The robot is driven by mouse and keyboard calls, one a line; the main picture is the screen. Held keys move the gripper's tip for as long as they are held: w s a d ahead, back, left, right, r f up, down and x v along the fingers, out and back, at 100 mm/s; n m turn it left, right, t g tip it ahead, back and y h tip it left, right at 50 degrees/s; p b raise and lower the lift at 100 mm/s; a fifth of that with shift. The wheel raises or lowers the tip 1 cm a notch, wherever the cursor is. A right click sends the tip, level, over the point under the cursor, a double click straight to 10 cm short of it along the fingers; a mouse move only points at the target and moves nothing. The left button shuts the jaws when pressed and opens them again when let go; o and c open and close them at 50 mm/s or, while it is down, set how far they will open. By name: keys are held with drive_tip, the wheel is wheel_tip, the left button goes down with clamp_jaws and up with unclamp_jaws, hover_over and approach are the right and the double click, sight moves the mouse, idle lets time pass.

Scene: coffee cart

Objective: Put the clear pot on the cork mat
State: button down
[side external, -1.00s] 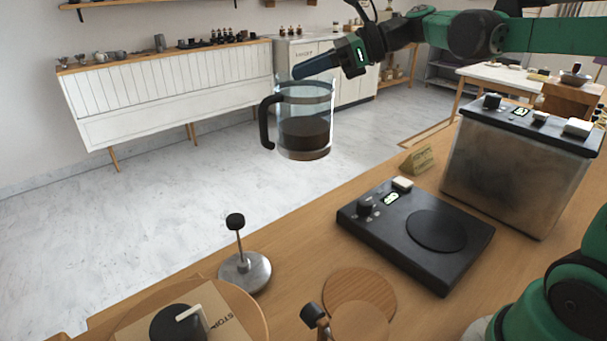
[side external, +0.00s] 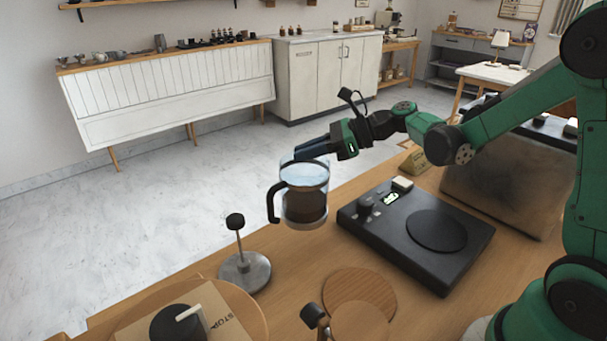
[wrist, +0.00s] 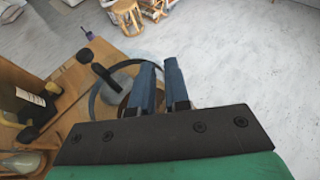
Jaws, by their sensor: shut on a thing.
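The clear pot (side external: 305,185) is a glass jug with a black handle (side external: 273,205) on its left and dark liquid inside. My gripper (side external: 300,154) is shut on its rim and holds it upright in the air, near the counter's far edge. In the wrist view the fingers (wrist: 160,75) overlap the pot's round rim (wrist: 96,108), with the black handle to their left. The round brown cork mat (side external: 352,287) lies on the counter, lower right of the pot. A paler disc partly covers its front edge in this view.
A black scale-like hot plate (side external: 385,240) lies right of the mat, with a metal box (side external: 500,190) behind it. A metal tamper-like stand (side external: 245,272) is on the left. The paler wooden disc (side external: 362,325) and a black knob (side external: 312,315) are in front.

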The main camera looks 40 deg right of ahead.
drive_tip(key=shift+f, duration=2.9)
drive_tip(key=shift+f, duration=0.1)
drive_tip(key=c, duration=0.9)
unclamp_jaws()
drive_tip(key=shift+o, duration=0.2)
drive_tip(key=shift+f, duration=0.1)
